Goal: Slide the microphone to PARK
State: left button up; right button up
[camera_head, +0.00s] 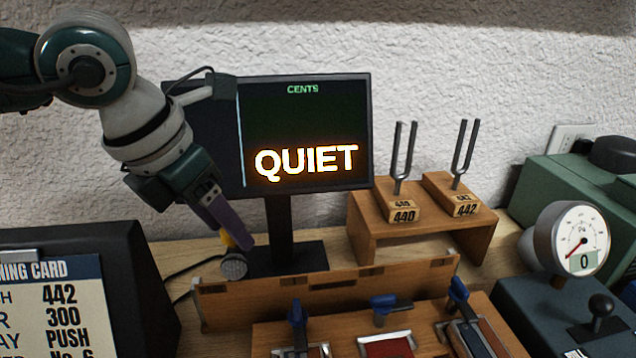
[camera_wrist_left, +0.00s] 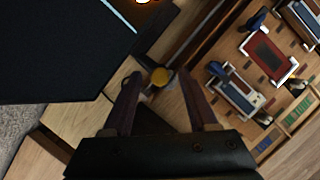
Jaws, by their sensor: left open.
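The microphone (camera_head: 233,266) has a round grey mesh head and a yellow top part. In the head view it is at the left end of a long wooden rail (camera_head: 330,293), in front of the monitor stand. My left gripper (camera_head: 231,236) points down at it from above, with its purple fingers by the yellow part. In the left wrist view the yellow top (camera_wrist_left: 161,76) shows between the tips of the two spread fingers. The gripper is open; I cannot tell whether a finger touches the microphone. No PARK mark is readable. My right gripper is not in view.
A monitor (camera_head: 305,130) reading QUIET stands close behind my left gripper. Tuning forks stand on a wooden stand (camera_head: 425,225). Blue-levered clamps (camera_head: 385,305) are in front of the rail. A dark card holder (camera_head: 120,270) is at left, a dial gauge (camera_head: 580,240) at right.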

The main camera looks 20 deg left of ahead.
pick_arm(q)
jog(key=shift+c, duration=0.3)
grip_shut()
dwell(1.0)
